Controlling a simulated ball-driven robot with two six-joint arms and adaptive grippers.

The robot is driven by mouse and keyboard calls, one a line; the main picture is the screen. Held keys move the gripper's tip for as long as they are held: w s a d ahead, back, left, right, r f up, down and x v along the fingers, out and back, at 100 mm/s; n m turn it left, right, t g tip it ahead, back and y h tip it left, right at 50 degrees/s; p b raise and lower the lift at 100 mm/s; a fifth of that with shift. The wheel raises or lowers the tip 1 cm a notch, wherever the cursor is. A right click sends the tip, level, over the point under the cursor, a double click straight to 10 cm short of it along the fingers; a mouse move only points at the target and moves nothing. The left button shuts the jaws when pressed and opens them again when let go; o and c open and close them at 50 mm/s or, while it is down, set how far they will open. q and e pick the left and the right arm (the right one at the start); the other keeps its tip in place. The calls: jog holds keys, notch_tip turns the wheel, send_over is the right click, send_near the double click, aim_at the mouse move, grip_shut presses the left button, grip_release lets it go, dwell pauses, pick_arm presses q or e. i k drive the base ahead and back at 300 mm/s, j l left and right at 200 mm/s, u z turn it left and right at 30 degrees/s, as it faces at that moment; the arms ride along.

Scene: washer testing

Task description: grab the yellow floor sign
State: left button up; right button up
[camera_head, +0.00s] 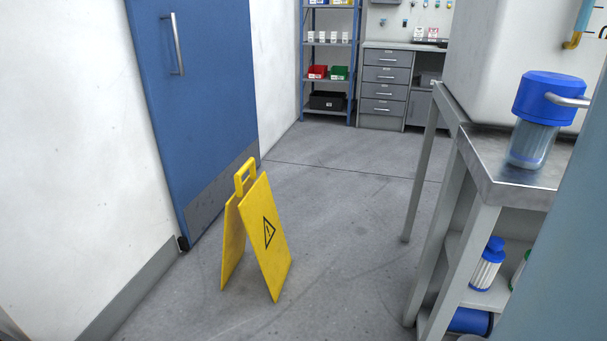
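The yellow floor sign (267,237) stands upright on the grey floor, its two panels spread apart like a tent. It has a handle loop (244,176) at the top and a black warning triangle on the panel facing right. It stands in front of the blue door (205,105), a little right of the left wall. Neither of my grippers shows in the head view, and nothing touches the sign.
A metal bench (515,185) on the right carries a blue-topped clear canister (532,140). Its lower shelf holds a blue-capped filter (488,265). Blue shelving (328,60) and grey drawers (386,85) stand at the back. The floor between sign and bench is clear.

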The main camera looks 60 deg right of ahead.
aim_at(252, 211)
jog(key=z, duration=1.35)
jog(key=i, duration=0.1)
jog(key=j+u, duration=0.05)
